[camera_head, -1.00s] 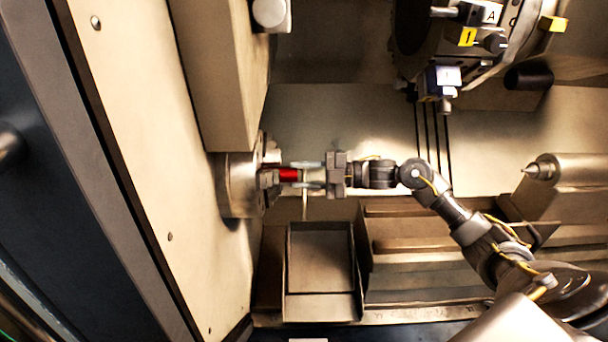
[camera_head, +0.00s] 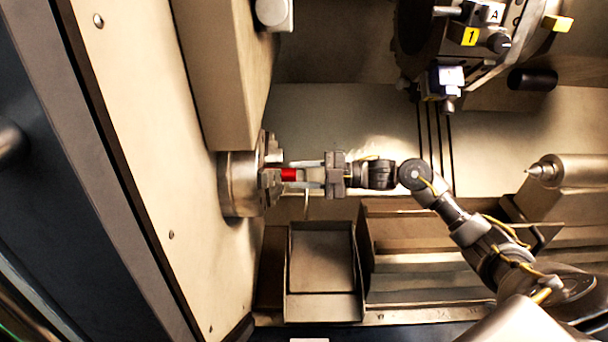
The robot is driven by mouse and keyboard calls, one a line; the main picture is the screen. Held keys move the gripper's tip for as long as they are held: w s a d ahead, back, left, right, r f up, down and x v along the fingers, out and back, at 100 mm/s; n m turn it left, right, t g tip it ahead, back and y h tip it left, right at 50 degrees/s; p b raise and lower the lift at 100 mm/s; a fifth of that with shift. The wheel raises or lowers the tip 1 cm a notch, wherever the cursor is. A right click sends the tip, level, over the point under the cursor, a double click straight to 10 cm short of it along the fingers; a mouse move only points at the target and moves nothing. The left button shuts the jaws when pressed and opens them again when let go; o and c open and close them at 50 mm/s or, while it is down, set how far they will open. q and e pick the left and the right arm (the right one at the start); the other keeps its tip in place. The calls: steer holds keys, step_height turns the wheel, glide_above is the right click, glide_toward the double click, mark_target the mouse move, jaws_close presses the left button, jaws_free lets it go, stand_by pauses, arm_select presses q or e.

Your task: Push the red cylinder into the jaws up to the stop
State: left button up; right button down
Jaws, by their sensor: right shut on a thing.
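The red cylinder (camera_head: 289,175) lies level at the mouth of the chuck jaws (camera_head: 270,177), in line with the chuck (camera_head: 240,184) on the left. Its left end is hidden by the jaws, so I cannot tell how deep it sits or see the stop. My right gripper (camera_head: 301,175) comes from the right and is shut on the red cylinder, with a finger above and a finger below it. My left gripper is not in view.
An open tray (camera_head: 290,272) stands below the chuck. The tool turret (camera_head: 440,40) hangs at the top right, and a pointed tailstock (camera_head: 575,172) stands at the far right. A beige block (camera_head: 222,90) is above the chuck.

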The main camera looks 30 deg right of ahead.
steer(key=c, duration=0.9)
jaws_free()
steer(key=shift+w+a+f, duration=0.1)
steer(key=shift+a, duration=0.05)
steer(key=shift+c, duration=0.2)
steer(key=shift+o, duration=0.5)
steer(key=v, duration=0.6)
steer(key=shift+d+b, duration=0.35)
steer(key=shift+b, duration=0.1)
steer(key=shift+f, duration=0.1)
